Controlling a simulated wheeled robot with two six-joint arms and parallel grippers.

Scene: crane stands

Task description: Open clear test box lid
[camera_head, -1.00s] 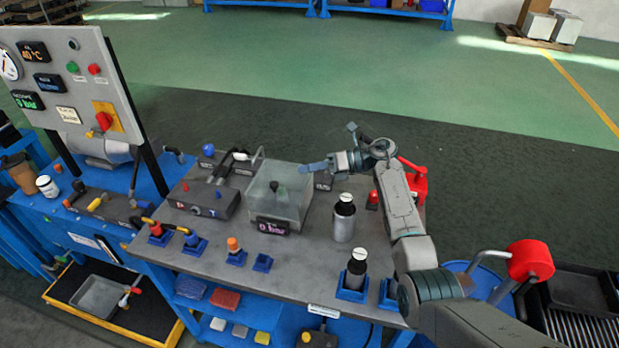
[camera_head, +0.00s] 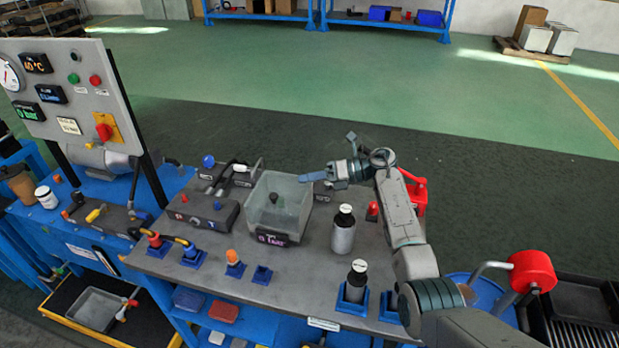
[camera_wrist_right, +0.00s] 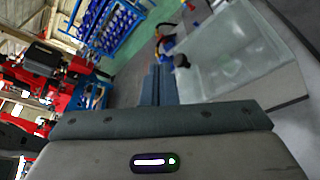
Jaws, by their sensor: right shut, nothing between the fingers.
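The clear test box (camera_head: 292,212) stands near the middle of the grey workbench, with a dark knob-like part (camera_head: 274,198) showing through it and a dark label with a lit readout (camera_head: 272,238) on its front. I cannot tell whether its lid is fully closed. My right gripper (camera_head: 310,177) is shut and empty at the box's upper right corner, its fingers pointing left. I cannot tell whether it touches the box. In the right wrist view, the shut fingers (camera_wrist_right: 160,85) are beside the translucent box (camera_wrist_right: 235,60). My left gripper is not in view.
Two white-capped bottles (camera_head: 343,232) (camera_head: 356,283) stand right of the box. A dark valve block (camera_head: 200,212) is close on its left. Blue holders (camera_head: 262,275) line the bench front. A gauge panel (camera_head: 70,90) rises at far left. A red part (camera_head: 418,195) is behind my right arm.

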